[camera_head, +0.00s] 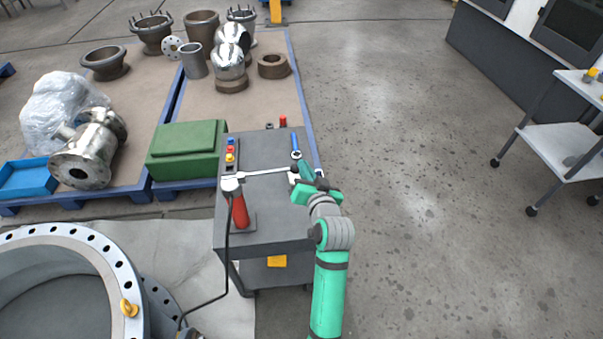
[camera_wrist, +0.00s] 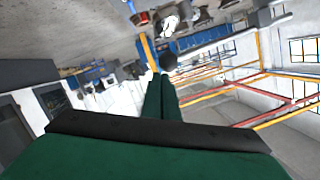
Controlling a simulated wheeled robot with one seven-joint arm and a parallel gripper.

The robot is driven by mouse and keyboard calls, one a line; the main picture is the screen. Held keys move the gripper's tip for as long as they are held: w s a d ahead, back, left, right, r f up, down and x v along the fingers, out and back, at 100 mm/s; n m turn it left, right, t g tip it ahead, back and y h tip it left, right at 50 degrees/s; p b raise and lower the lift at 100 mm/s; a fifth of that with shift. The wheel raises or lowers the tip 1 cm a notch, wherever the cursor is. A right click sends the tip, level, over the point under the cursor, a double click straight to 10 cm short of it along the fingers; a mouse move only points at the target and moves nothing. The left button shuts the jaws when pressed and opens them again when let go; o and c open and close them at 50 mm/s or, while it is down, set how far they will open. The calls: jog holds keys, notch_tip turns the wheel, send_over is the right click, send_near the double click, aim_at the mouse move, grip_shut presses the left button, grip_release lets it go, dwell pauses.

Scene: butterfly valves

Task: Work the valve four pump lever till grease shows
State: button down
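The grease pump stands on the grey cart, with a red cylinder (camera_head: 239,212) and a pale head. Its silver pump lever (camera_head: 260,173) reaches right from the head, about level, to my gripper (camera_head: 303,171). In the wrist view my gripper's green fingers (camera_wrist: 163,85) lie close together, with a dark round lever end (camera_wrist: 169,61) at their tips. The gripper looks shut on the lever's end. A black hose (camera_head: 226,262) runs from the pump down to the bottom edge, near a large flanged valve body (camera_head: 70,240). No grease is visible.
The grey cart's top (camera_head: 262,152) also carries a blue-handled tool (camera_head: 295,146), a red item (camera_head: 283,122) and small coloured pieces (camera_head: 230,150). A green box (camera_head: 187,150) stands on a pallet to the left. Open floor (camera_head: 420,200) lies to the right, before a white trolley (camera_head: 560,145).

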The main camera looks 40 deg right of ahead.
jog(key=r+v, duration=0.1)
jog(key=v, duration=0.9)
jog(key=shift+s+d+r, duration=0.2)
jog(key=shift+s+r, duration=0.05)
jog(key=shift+w, duration=0.1)
jog(key=shift+s+d, duration=0.15)
jog(key=shift+s, duration=0.1)
jog(key=shift+w, duration=0.15)
dwell(0.9)
